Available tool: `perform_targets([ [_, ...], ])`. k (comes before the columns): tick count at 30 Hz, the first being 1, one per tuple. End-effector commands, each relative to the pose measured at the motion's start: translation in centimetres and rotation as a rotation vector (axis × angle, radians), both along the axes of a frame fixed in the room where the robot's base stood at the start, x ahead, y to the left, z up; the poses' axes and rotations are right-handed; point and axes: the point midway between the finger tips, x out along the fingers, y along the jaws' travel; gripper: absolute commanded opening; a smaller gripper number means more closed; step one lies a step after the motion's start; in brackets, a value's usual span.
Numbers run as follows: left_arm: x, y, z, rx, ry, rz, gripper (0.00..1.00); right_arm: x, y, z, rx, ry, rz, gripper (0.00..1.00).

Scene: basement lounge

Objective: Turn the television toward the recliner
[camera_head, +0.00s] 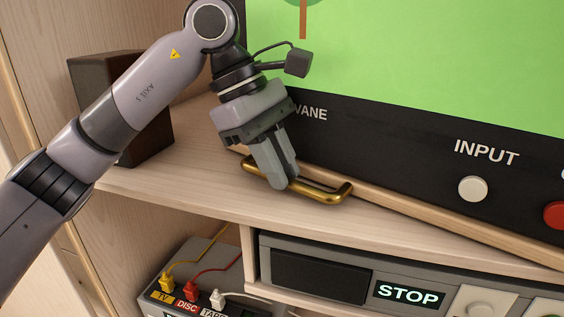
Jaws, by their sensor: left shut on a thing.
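The television (400,158) fills the upper right, with a lit green screen and a black lower bezel. It stands on a light wooden board (460,226), at an angle to the shelf's front edge. A brass handle (332,192) sticks out from the board's front, low at its left part. My left gripper (278,180) points down and is shut on the left part of the handle; its fingers hide some of the bar. My right gripper is not in view. No recliner is in view.
A dark brown box (148,150) stands on the wooden shelf (190,190) left of the television, behind my left arm. Below are a grey box (205,268) with plugged cables and a player (330,275) reading STOP. The bezel carries a white INPUT button (473,189) and a red button (556,215).

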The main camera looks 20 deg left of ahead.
Motion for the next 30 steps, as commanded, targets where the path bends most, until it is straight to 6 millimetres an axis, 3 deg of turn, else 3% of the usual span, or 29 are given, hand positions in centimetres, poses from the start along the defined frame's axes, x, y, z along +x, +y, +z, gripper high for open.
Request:
perform_targets([
  [4, 0.3, 0.3, 0.3, -0.004, -0.013, 0.01, 0.0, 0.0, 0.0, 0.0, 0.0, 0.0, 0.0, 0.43],
  [5, 0.3, 0.3, 0.3, -0.004, -0.013, 0.01, 0.23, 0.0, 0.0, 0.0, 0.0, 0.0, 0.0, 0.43],
  [6, 0.3, 0.3, 0.3, -0.004, -0.012, 0.01, 0.36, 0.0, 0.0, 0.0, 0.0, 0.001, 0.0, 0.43],
  [7, 0.3, 0.3, 0.3, -0.004, -0.012, 0.01, 0.42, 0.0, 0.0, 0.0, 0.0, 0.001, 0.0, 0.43],
  [17, 0.2, 0.3, 0.4, -0.003, -0.008, 0.007, 0.42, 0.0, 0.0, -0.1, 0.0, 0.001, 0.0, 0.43],
  [30, 0.0, 2.9, 6.1, -0.003, -0.01, 0.009, 0.42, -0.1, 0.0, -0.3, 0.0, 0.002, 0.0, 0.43],
])
